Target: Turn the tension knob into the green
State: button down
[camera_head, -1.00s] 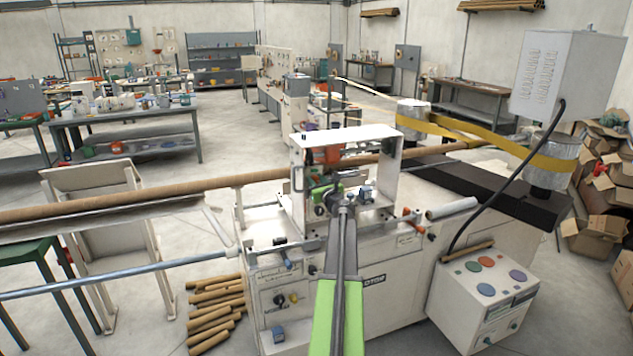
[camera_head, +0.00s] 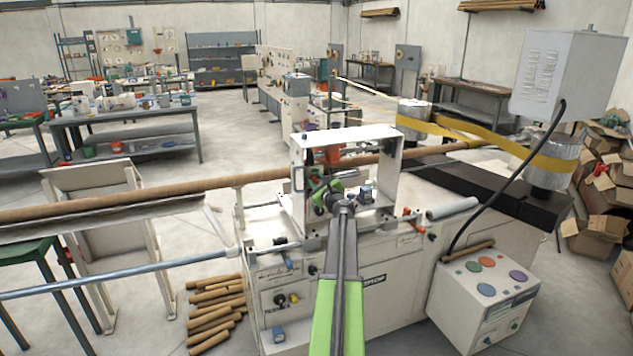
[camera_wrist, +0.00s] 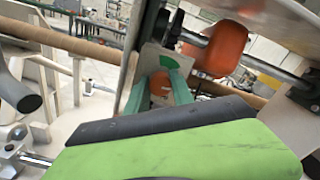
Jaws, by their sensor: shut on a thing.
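My gripper (camera_head: 326,193) reaches into the white frame (camera_head: 350,136) on the winder. In the wrist view its two green fingers (camera_wrist: 159,92) stand on either side of a small orange-red knob (camera_wrist: 160,82), the tension knob, and are shut on it. My green gripper body covers the lower part of that view. Behind the knob is a pale plate (camera_wrist: 152,57) with a green patch (camera_wrist: 168,63) just above the knob. No pointer can be made out. In the head view my gripper hides the knob.
A larger orange roller (camera_wrist: 222,48) on a metal shaft sits close to the right of the knob in the wrist view. A long brown tube (camera_head: 130,202) runs through the winder. A control box (camera_head: 485,295) stands at the front right.

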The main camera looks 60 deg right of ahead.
jog(key=n, duration=0.7)
jog(key=shift+s+f, duration=0.1)
jog(key=n, duration=0.4)
jog(key=shift+n, duration=1.8)
jog(key=c, duration=1.4)
grip_release()
jog(key=v, duration=1.7)
jog(key=shift+s+a, duration=0.1)
jog(key=shift+s, duration=0.1)
